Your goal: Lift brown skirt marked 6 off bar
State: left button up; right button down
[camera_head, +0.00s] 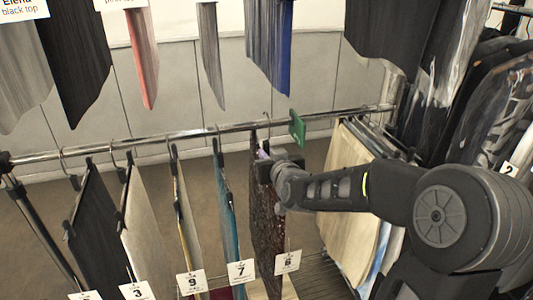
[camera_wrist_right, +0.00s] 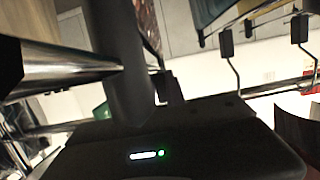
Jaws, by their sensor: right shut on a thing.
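The brown skirt marked 6 (camera_head: 266,222) hangs upright below the bar (camera_head: 185,134) in the head view. Its white tag with a 6 (camera_head: 287,262) hangs at its lower right. My right gripper (camera_head: 268,168) is shut at the top of this skirt, just under the bar, and covers much of the hanger there. The hanger's hook (camera_head: 267,126) shows at the bar; I cannot tell whether it bears on it. In the wrist view a dark finger (camera_wrist_right: 115,65) stands beside a strip of brown cloth (camera_wrist_right: 148,25). My left gripper is not in view.
A teal garment marked 7 (camera_head: 226,205) hangs close on the left, then garments marked 9 (camera_head: 192,283) and 3 (camera_head: 138,292). A green divider (camera_head: 297,128) sits on the bar just right of the hook. Beige garments (camera_head: 348,200) hang further right, behind my arm.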

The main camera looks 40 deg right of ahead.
jog(key=shift+f+v, duration=0.25)
jog(key=shift+v, duration=0.8)
jog(key=shift+s, duration=0.2)
